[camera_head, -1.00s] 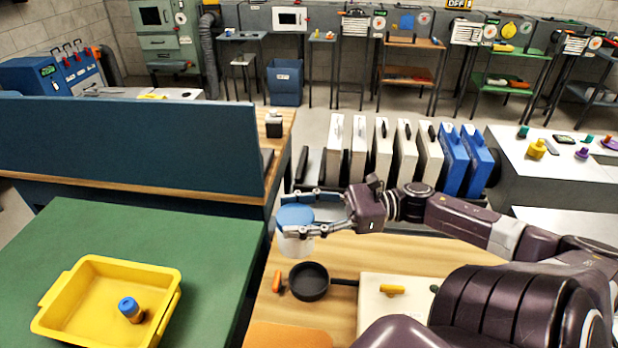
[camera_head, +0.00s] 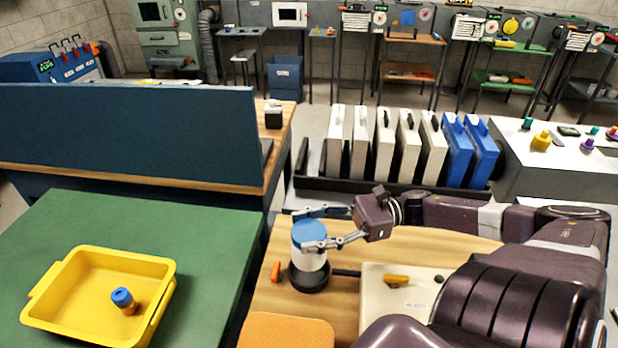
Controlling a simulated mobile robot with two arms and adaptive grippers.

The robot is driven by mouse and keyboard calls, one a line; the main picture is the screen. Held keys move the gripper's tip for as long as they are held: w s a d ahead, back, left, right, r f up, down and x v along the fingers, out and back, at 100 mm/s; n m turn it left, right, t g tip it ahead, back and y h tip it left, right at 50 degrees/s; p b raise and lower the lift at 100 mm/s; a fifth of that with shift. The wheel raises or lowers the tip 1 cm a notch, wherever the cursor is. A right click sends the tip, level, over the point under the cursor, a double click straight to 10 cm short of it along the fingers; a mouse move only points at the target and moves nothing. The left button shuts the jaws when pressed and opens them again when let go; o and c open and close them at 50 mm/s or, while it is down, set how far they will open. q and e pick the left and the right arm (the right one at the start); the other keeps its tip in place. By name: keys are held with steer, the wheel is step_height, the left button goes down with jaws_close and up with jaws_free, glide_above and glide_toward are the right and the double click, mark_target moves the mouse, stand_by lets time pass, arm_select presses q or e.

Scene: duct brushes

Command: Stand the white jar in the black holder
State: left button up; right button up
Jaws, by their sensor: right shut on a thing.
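The white jar (camera_head: 311,259) with a blue lid stands upright over the round black holder (camera_head: 309,280) on the wooden table. Its lower end appears to be inside the holder's rim; I cannot tell whether it rests on the bottom. My right gripper (camera_head: 309,228) is shut on the jar near its lid, one finger behind and one in front. The holder's bottom is hidden by the jar. My left gripper does not show.
An orange object (camera_head: 276,271) lies left of the holder. A cream board (camera_head: 372,308) with a yellow handle (camera_head: 396,280) is to the right, an orange mat (camera_head: 285,330) in front. A yellow bin (camera_head: 60,318) holding a blue-capped bottle (camera_head: 123,299) is on the green table (camera_head: 190,222).

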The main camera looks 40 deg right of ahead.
mark_target(310, 261)
steer(key=shift+f+b, duration=0.6)
steer(key=shift+f, duration=2.35)
steer(key=shift+f, duration=0.2)
steer(key=o, duration=1.7)
steer(key=shift+c, duration=0.2)
